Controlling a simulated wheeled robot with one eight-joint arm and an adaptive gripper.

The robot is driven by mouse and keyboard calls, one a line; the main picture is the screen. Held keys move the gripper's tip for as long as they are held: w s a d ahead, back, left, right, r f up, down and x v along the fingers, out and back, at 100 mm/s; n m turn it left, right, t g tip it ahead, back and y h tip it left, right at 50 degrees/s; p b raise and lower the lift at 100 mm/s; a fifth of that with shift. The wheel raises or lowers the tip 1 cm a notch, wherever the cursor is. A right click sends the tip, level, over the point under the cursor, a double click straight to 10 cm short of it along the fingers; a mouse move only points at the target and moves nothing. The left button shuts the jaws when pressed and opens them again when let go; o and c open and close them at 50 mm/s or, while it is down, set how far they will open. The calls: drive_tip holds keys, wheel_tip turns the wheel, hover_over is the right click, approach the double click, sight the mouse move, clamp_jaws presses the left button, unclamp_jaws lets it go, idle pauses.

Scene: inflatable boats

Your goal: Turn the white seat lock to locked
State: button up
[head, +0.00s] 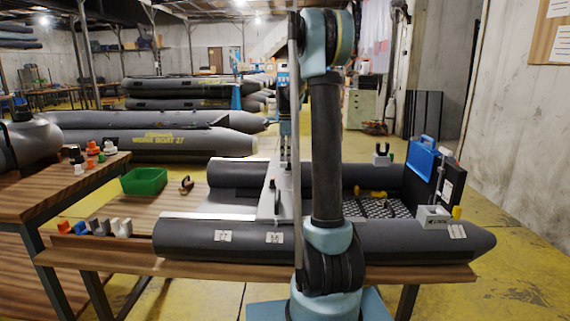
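A light grey seat board (268,204) lies across the dark grey inflatable boat (200,240), left of my arm. A small dark lever-like part stands on the board. A whitish block (433,217) with small unreadable lettering sits on the near tube at the right. A similar grey block (381,158) sits on the far tube. I cannot tell for sure which part is the white seat lock, nor its position. My arm stands in front of the boat's middle and hides part of it. My gripper seems to be behind the upright arm links above the board; its fingers cannot be made out.
A green bin (144,181) and a brown-handled tool (187,184) lie on the wooden table left of the boat. Several coloured fittings stand at the left. A blue case (422,157) stands at the boat's right end. Yellow floor is clear at right.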

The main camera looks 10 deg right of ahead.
sight(286, 166)
drive_tip(key=shift+f, duration=1.8)
drive_tip(key=shift+c, duration=0.2)
clamp_jaws()
